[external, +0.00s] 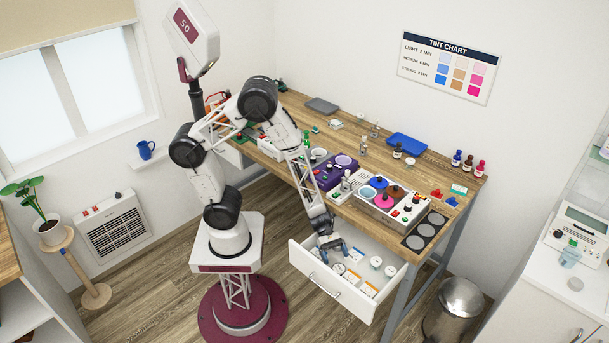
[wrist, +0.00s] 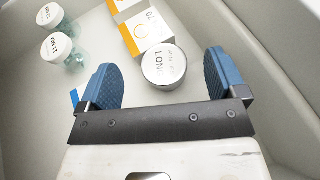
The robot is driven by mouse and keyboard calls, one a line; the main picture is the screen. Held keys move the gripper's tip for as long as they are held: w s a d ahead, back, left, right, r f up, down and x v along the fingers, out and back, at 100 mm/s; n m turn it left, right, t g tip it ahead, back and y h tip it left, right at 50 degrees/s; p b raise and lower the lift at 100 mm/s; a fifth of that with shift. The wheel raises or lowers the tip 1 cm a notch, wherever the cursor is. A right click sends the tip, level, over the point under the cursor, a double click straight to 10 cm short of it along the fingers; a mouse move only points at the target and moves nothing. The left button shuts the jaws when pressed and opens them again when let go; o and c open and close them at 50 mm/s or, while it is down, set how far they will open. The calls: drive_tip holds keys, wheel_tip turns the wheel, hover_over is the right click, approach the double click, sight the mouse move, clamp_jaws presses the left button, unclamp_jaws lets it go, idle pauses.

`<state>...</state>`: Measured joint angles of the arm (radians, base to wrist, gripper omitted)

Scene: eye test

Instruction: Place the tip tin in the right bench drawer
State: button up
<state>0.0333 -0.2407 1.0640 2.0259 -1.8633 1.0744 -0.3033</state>
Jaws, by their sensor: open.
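The right bench drawer (external: 318,279) is pulled open under the bench, white inside, and its interior fills the wrist view (wrist: 25,110). My gripper (external: 330,248) is low over the drawer's left part; in the wrist view its blue fingers (wrist: 160,64) are spread wide. A round metal tin with a white lid reading "LON…" (wrist: 163,66), probably the tip tin, lies upright in the drawer. It sits between and slightly beyond the fingertips, with a gap on both sides. The rest of its label is too small to read.
The drawer also holds orange-and-white boxes (wrist: 138,28) by the tin and white-capped jars (wrist: 57,48) to the left. The bench top (external: 384,172) above carries a purple unit (external: 333,173) and a white unit with coloured pots (external: 400,213). A bin (external: 456,308) stands right of the drawer.

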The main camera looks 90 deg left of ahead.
drive_tip(key=v, duration=0.8)
idle(0.4)
drive_tip(key=shift+r, duration=0.1)
idle(0.4)
drive_tip(key=s+r+m+g+y, duration=0.2)
drive_tip(key=s+r+m+g, duration=0.15)
drive_tip(key=r+m, duration=0.35)
drive_tip(key=s+r+m+g+y, duration=0.15)
drive_tip(key=s+r+m, duration=0.3)
drive_tip(key=r, duration=0.45)
drive_tip(key=s+a+r+m+t+y, duration=0.1)
drive_tip(key=s+a+r+m+y, duration=0.3)
drive_tip(key=r, duration=0.3)
drive_tip(key=s+a+r+m+t+y, duration=0.1)
drive_tip(key=s+a+r+m+y, duration=0.3)
drive_tip(key=r+m, duration=0.3)
drive_tip(key=shift+s+a+r+t+y, duration=0.3)
drive_tip(key=shift+a+r+y, duration=0.15)
drive_tip(key=shift+a+r, duration=0.2)
